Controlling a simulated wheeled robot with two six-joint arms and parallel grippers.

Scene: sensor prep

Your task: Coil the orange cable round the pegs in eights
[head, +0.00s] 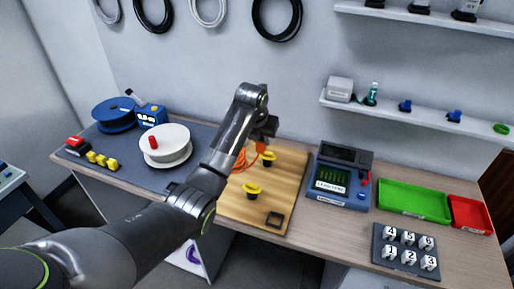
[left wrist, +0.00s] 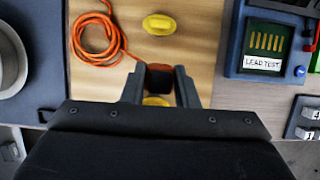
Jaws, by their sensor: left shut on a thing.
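A wooden board (head: 232,208) carries two yellow pegs, a far one (head: 268,161) and a near one (head: 252,189). In the left wrist view the far peg (left wrist: 159,24) is clear, and the near peg (left wrist: 156,101) shows partly between my gripper's fingers. The orange cable (head: 239,160) lies in loose loops on the board's left side; its loops (left wrist: 96,62) are left of the pegs in the left wrist view. My left gripper (left wrist: 159,78) is shut on the cable's dark and orange end (left wrist: 160,68), over the board between the pegs. My right gripper is not in view.
A lead-test device (head: 341,180) stands right of the board, then a green tray (head: 414,200) and a red tray (head: 471,215). A white spool (head: 172,152) stands on the dark mat (head: 128,172) at left. A square dark frame (head: 274,220) is at the board's front.

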